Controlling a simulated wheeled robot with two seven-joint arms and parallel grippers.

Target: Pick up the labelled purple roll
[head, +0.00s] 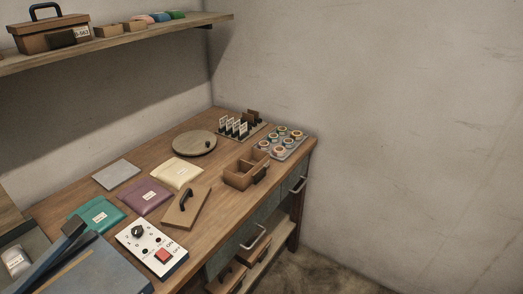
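A flat purple packet (146,197) with a small white label lies on the workbench, between a teal packet (95,214) and a cream packet (176,173), each also labelled. It looks like a pouch rather than a roll. Several small round rolls (282,142) stand in a grey tray at the bench's far right end. They are too small to tell whether one is purple or labelled. Neither of my grippers is in view.
A white control box (152,247) with a knob and red switch stands at the front. A board with a dark handle (186,207), an open wooden box (246,171), a round disc (195,143) and a card rack (238,127) share the bench. A shelf (120,42) overhangs the back.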

